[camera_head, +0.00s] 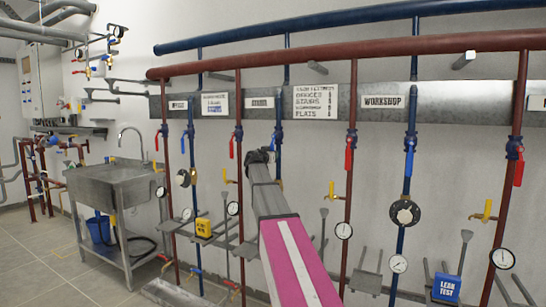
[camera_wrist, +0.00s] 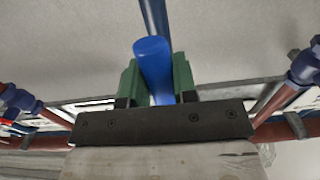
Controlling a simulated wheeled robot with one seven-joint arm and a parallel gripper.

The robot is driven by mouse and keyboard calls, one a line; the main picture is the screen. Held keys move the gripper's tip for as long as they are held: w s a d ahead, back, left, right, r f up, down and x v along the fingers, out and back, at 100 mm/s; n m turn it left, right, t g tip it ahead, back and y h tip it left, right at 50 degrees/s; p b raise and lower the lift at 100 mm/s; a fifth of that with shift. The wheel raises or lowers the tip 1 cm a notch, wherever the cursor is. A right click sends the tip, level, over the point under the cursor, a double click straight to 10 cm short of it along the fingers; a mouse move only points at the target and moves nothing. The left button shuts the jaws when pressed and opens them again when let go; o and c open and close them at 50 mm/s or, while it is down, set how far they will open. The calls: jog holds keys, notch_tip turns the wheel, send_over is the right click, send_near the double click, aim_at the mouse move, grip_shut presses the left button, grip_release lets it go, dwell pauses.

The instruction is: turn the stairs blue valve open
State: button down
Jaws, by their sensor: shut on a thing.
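The blue valve handle (camera_wrist: 153,62) is between the two green fingers of my gripper (camera_wrist: 157,82) in the wrist view. The fingers are shut on it. A blue pipe (camera_wrist: 152,16) runs up behind the handle, roughly in line with it in this view. In the head view my gripper (camera_head: 259,156) is at the blue pipe (camera_head: 280,105) just right of a small sign (camera_head: 260,102) that seems to read STAIRS. My arm hides most of this valve there, so I cannot tell its handle angle in that view.
A red pipe with a red handle (camera_head: 232,146) stands close on the left. A red pipe (camera_head: 350,190) and the WORKSHOP blue pipe with its blue handle (camera_head: 409,160) stand to the right. Gauges and yellow handles (camera_head: 331,190) sit lower. A steel sink (camera_head: 115,185) is at left.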

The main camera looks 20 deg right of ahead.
dwell(0.3)
jog(key=c, duration=0.9)
grip_release()
jog(key=shift+s+a, duration=0.1)
jog(key=shift+a, duration=0.05)
jog(key=v, duration=1)
jog(key=shift+s+a, duration=0.15)
jog(key=shift+a, duration=0.05)
